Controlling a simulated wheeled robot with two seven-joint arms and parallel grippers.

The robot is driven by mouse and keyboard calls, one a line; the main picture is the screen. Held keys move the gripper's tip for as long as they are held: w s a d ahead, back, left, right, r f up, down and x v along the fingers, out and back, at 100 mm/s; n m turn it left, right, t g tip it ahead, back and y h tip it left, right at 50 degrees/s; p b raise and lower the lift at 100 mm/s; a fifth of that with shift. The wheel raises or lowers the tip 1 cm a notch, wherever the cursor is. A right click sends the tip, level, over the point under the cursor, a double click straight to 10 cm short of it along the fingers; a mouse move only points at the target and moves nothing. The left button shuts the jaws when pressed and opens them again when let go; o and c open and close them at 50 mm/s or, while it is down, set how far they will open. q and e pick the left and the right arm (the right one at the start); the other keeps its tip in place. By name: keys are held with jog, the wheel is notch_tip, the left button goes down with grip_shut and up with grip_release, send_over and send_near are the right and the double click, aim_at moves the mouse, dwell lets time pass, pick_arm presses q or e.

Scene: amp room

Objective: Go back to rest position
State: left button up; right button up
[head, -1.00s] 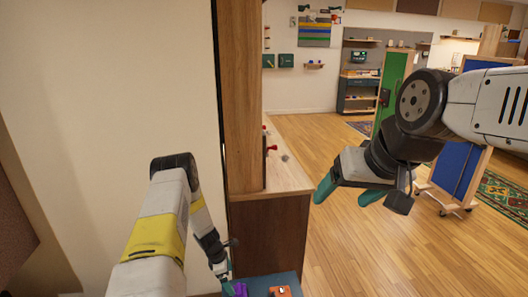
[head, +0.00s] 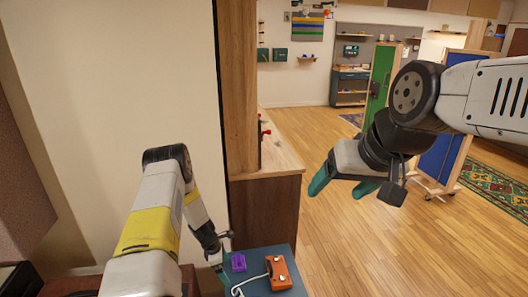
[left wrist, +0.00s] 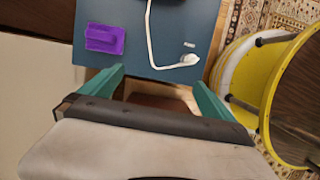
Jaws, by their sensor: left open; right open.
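My left gripper (head: 222,270) hangs low in the head view, over the near left edge of a blue-topped surface (head: 258,258). In the left wrist view my left gripper (left wrist: 160,88) has its two green fingers wide apart with nothing between them. My right gripper (head: 345,185) is raised in front of the wooden cabinet, to its right, with its green fingers apart and empty over open floor. A purple block (head: 238,262) and an orange box (head: 279,273) with a white cable lie on the blue surface, beside my left gripper.
A wooden cabinet (head: 265,200) with a tall post (head: 238,90) stands directly ahead. A blue panel on a wheeled frame (head: 440,155) and a green panel (head: 380,75) stand at right. A yellow round object (left wrist: 262,70) is near the blue surface. Wood floor (head: 340,240) is free.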

pick_arm(q)
jog(key=w+r+m+t, duration=0.25)
jog(key=r+m, duration=0.35)
jog(key=r, duration=2.2)
jog(key=s+d+r+m, duration=0.1)
jog(key=s+r+m, duration=0.2)
jog(key=r, duration=0.5)
jog(key=s+d+r+m, duration=0.1)
jog(key=s+r+m, duration=0.15)
jog(key=r, duration=0.65)
jog(key=s+r+m+t, duration=0.1)
jog(key=s+r+m, duration=0.3)
jog(key=s, duration=0.8)
jog(key=s+r+m+t, duration=0.2)
jog(key=s+r+m, duration=0.3)
jog(key=s+r, duration=0.4)
jog(key=s, duration=0.3)
jog(key=shift+a+r+y, duration=0.2)
jog(key=shift+r+y, duration=0.05)
jog(key=shift+y, duration=0.15)
jog(key=shift+s, duration=0.15)
